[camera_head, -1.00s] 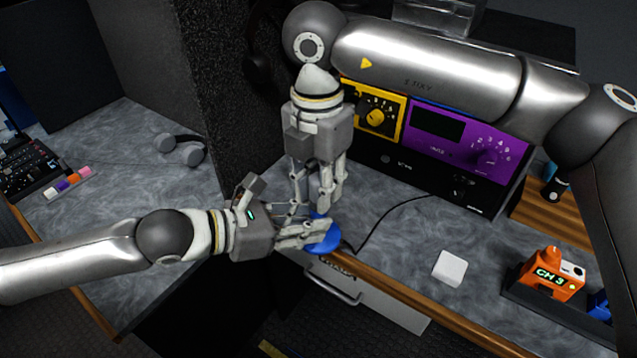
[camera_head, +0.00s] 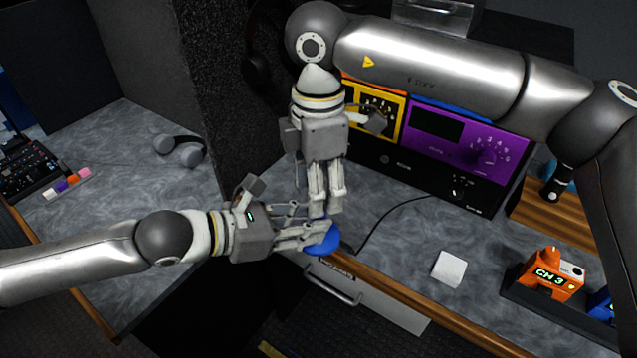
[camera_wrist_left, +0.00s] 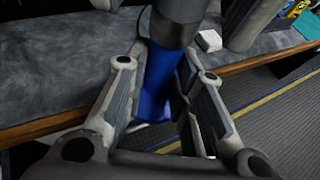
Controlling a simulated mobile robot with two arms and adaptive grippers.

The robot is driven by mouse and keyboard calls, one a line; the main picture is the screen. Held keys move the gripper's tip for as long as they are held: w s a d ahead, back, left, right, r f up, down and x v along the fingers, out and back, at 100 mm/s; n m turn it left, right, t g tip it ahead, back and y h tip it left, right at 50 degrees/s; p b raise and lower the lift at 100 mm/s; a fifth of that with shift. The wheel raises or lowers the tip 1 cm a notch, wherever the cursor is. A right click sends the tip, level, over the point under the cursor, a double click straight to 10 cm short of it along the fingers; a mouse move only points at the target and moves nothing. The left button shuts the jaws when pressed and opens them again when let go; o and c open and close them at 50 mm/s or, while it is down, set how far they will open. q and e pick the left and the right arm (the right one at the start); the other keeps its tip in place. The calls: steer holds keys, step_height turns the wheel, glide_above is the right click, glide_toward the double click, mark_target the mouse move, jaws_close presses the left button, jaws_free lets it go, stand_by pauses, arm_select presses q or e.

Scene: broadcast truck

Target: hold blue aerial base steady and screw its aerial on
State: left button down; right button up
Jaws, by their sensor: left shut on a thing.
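The blue aerial base (camera_head: 322,240) stands at the front edge of the grey worktop, its wide foot showing below my fingers. My left gripper (camera_head: 304,233) is shut around its upright blue stem (camera_wrist_left: 157,85), seen between the fingers in the left wrist view. A dark round piece, which looks like the aerial (camera_wrist_left: 180,30), rises upright from the stem and leaves the top of that view. My right gripper (camera_head: 327,207) points down directly above the base. Its fingers look spread either side of the dark piece, with gaps. The aerial is mostly hidden in the head view.
A purple-fronted and yellow-fronted equipment unit (camera_head: 465,143) stands behind my right gripper. A white block (camera_head: 449,268) and an orange CH 3 device (camera_head: 550,275) are to the right. A black cable (camera_head: 385,217) runs across the worktop. Headphones (camera_head: 182,150) lie at left.

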step_height(320, 180, up, 12)
steer(key=shift+w, duration=0.15)
stand_by(0.3)
stand_by(0.5)
